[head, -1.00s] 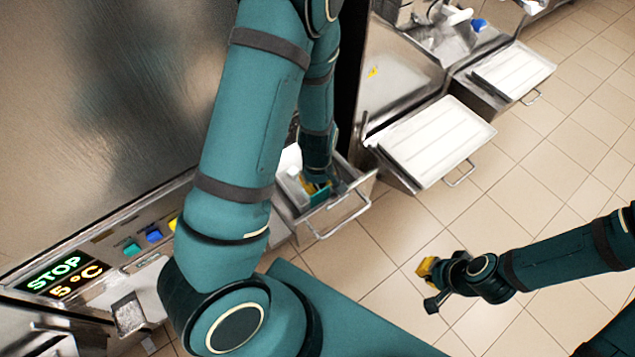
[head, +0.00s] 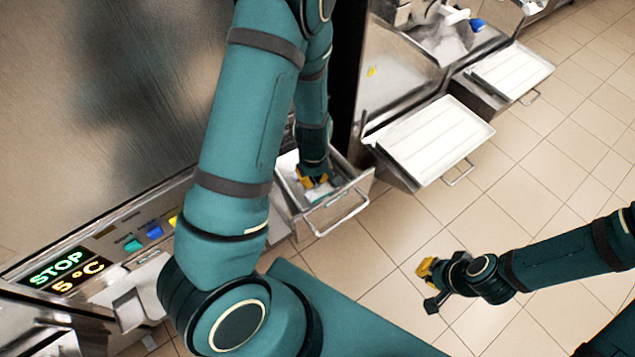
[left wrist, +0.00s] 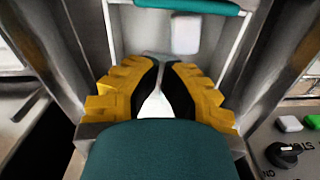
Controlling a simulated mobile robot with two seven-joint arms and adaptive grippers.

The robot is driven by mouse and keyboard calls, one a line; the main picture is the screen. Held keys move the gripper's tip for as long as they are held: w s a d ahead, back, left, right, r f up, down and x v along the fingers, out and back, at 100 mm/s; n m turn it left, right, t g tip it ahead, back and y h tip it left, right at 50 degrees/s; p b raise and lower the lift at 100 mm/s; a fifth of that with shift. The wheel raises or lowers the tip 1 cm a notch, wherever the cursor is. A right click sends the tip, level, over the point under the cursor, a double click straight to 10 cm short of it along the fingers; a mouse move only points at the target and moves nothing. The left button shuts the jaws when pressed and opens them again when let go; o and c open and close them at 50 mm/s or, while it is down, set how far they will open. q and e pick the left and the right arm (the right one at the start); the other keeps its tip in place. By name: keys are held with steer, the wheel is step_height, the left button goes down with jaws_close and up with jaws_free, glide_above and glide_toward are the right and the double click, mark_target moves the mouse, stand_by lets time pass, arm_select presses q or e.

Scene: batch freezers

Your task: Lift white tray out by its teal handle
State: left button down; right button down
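A small open white tray sits in a pulled-out metal drawer (head: 340,203) at the middle of the head view; its white floor (head: 317,195) shows under my gripper. In the left wrist view a teal bar (left wrist: 195,5), its handle, crosses the top edge, beyond my fingertips. My left gripper (head: 316,181) points down into the drawer. In the left wrist view its two yellow fingers (left wrist: 163,62) have a narrow gap with pale surface showing through and nothing clearly held. My right gripper (head: 428,268) hangs over the floor, away from the drawer; its finger gap is too small to judge.
A white block (left wrist: 187,35) lies near the teal bar. The drawer has a front bar handle (head: 340,215). A control panel (head: 125,240) is at left. Tiled floor (head: 540,165) is open at right.

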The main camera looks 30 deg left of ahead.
arm_select(q)
step_height(320, 180, up, 10)
steer(key=p, duration=0.3)
steer(key=shift+a, duration=0.15)
steer(key=shift+w, duration=0.1)
steer(key=c, duration=1.4)
jaws_free()
steer(key=shift+a, duration=0.1)
steer(key=shift+n, duration=0.5)
steer(key=s+a, duration=0.1)
steer(key=s, duration=0.1)
steer(key=s+a, duration=0.1)
steer(key=s+a+r+b, duration=0.1)
steer(key=s, duration=0.1)
steer(key=shift+s+a, duration=0.2)
steer(key=shift+s, duration=0.15)
